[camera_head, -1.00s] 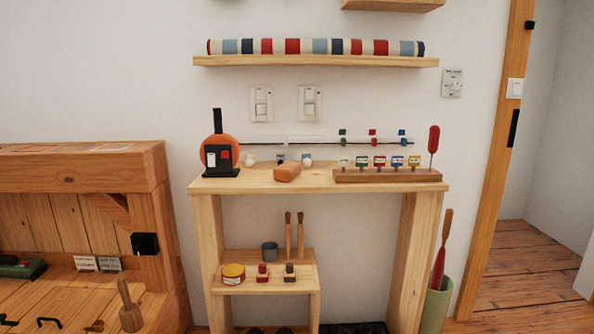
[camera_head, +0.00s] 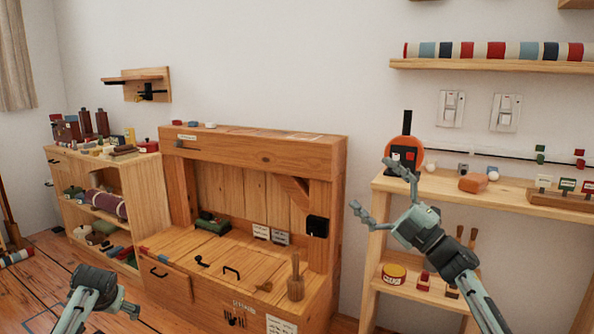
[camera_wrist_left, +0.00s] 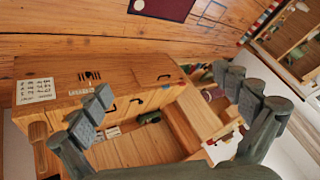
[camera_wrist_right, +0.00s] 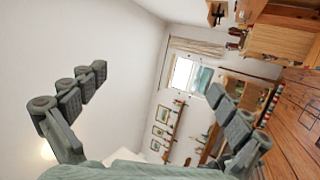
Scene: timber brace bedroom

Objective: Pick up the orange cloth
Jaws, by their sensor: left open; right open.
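A small orange-brown folded-looking piece (camera_head: 473,182) lies on top of the narrow wooden stand (camera_head: 440,187) at the right of the head view. It may be the orange cloth, but I cannot tell its material. My right gripper (camera_head: 382,190) is open and empty, in front of the stand's left end and left of that piece. It also shows open in the right wrist view (camera_wrist_right: 157,85), facing the room. My left gripper (camera_wrist_left: 162,85) is open and empty in the left wrist view, facing the wooden bench. In the head view its arm shows at the lower left.
An orange disc (camera_head: 414,150) with a black holder stands left of the orange-brown piece, and a block rack (camera_head: 560,199) right of it. A wooden bench (camera_head: 250,150) fills the middle. A shelf unit (camera_head: 140,190) stands left. Floor shows at the lower left.

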